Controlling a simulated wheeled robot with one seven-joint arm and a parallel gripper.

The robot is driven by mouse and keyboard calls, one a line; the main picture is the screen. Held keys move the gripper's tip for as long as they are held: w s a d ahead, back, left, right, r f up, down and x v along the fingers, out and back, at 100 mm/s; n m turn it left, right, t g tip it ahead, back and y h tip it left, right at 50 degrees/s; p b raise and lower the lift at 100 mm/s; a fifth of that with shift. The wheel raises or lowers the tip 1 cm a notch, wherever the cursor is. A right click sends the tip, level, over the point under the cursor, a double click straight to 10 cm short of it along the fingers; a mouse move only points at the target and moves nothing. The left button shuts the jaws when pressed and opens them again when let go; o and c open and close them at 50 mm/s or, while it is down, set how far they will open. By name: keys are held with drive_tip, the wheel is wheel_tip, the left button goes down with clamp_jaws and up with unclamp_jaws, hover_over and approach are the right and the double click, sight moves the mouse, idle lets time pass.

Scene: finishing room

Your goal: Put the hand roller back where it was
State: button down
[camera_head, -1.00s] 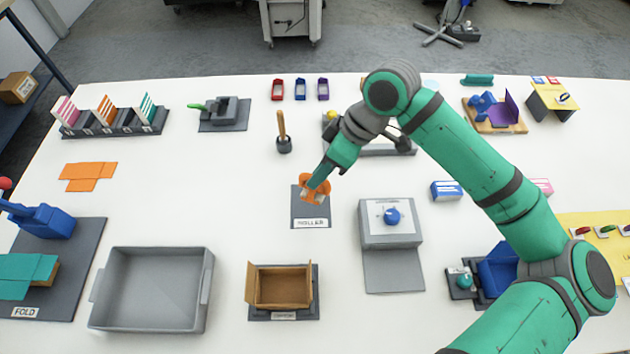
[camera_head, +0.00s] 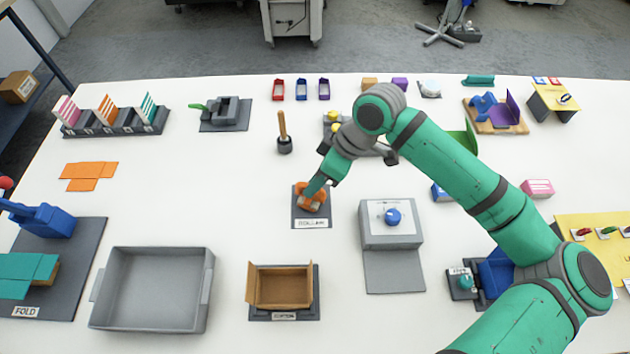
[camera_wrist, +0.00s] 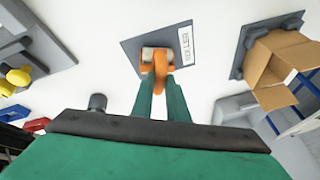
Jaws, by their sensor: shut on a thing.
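The hand roller (camera_head: 311,198) is orange with a pale cylinder. It is at the grey mat labelled ROLLER (camera_head: 311,218), over its upper part. My gripper (camera_head: 316,186) is shut on the roller from above. In the wrist view, the roller (camera_wrist: 157,60) sits between my green fingertips (camera_wrist: 160,80), with its pale cylinder over the dark mat (camera_wrist: 140,43). The roller looks very low over the mat or on it; I cannot tell whether it touches.
An open cardboard box (camera_head: 283,288) stands below the mat. A grey device with a blue knob (camera_head: 390,228) stands to the right, and a grey tray (camera_head: 155,290) at lower left. A wooden-handled tool (camera_head: 283,135) stands above the mat. White table is clear left of the mat.

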drive_tip(key=shift+f, duration=0.45)
drive_tip(key=c, duration=1.7)
unclamp_jaws()
drive_tip(key=shift+c, duration=0.2)
drive_tip(key=shift+r, duration=0.1)
drive_tip(key=v, duration=1.3)
drive_tip(key=shift+a+r, duration=0.15)
drive_tip(key=shift+a, duration=0.05)
